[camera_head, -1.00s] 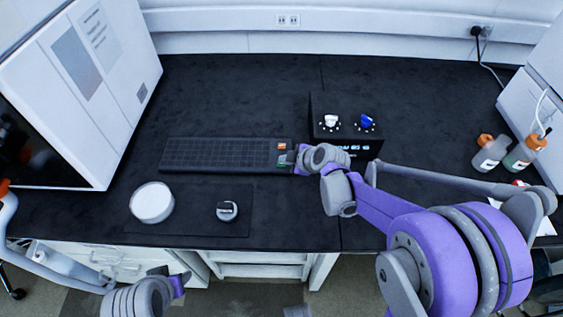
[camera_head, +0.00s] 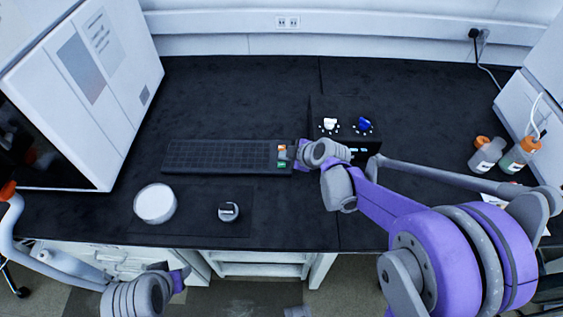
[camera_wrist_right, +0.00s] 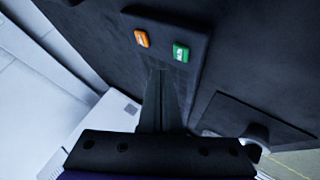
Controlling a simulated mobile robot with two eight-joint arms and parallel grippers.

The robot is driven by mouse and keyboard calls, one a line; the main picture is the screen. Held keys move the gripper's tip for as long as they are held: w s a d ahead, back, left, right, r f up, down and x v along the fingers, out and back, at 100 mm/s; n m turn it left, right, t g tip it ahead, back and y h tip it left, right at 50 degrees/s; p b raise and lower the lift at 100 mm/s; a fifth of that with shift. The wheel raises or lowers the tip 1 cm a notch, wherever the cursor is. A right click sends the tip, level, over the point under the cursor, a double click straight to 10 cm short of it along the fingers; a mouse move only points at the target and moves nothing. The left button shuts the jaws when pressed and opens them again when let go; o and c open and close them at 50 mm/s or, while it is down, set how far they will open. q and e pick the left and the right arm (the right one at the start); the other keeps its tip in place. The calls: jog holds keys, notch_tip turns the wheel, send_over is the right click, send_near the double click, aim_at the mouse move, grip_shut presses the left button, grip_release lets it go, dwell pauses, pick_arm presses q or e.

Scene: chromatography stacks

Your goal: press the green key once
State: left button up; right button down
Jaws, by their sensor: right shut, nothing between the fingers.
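The green key (camera_head: 281,164) sits at the right end of a long black keypad (camera_head: 215,156), just below an orange key (camera_head: 282,148). In the right wrist view the green key (camera_wrist_right: 181,52) and the orange key (camera_wrist_right: 141,38) are both uncovered. My right gripper (camera_head: 291,154) is beside the keys at the keypad's right end. In the wrist view its shut, empty fingertips (camera_wrist_right: 160,72) appear below and between the two keys; I cannot tell their height or any contact. My left gripper (camera_head: 182,278) is low at the left, in front of the bench; its jaws are unclear.
A black box (camera_head: 318,118) with a white knob (camera_head: 330,124) and a blue knob (camera_head: 364,124) stands behind my right gripper. A white round dish (camera_head: 155,203) and a small grey-and-black item (camera_head: 228,211) lie in front of the keypad. Bottles (camera_head: 487,155) stand at right.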

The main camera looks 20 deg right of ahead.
aim_at(285, 166)
notch_tip(285, 166, up, 4)
jog(key=shift+f+p, duration=0.2)
jog(key=shift+p, duration=0.85)
jog(key=shift+f, duration=0.1)
jog(key=s+d+r+m+g+h+p, duration=0.1)
jog(key=s+r+m+h, duration=0.1)
jog(key=s+m, duration=0.5)
jog(key=s+d+r+m+g+h+p, duration=0.1)
jog(key=s+m, duration=0.6)
jog(key=s, duration=1.2)
notch_tip(285, 166, up, 2)
jog(key=shift+r+g+h+p, duration=0.2)
jog(key=shift+g+h+p, duration=0.2)
jog(key=shift+h+p, duration=0.15)
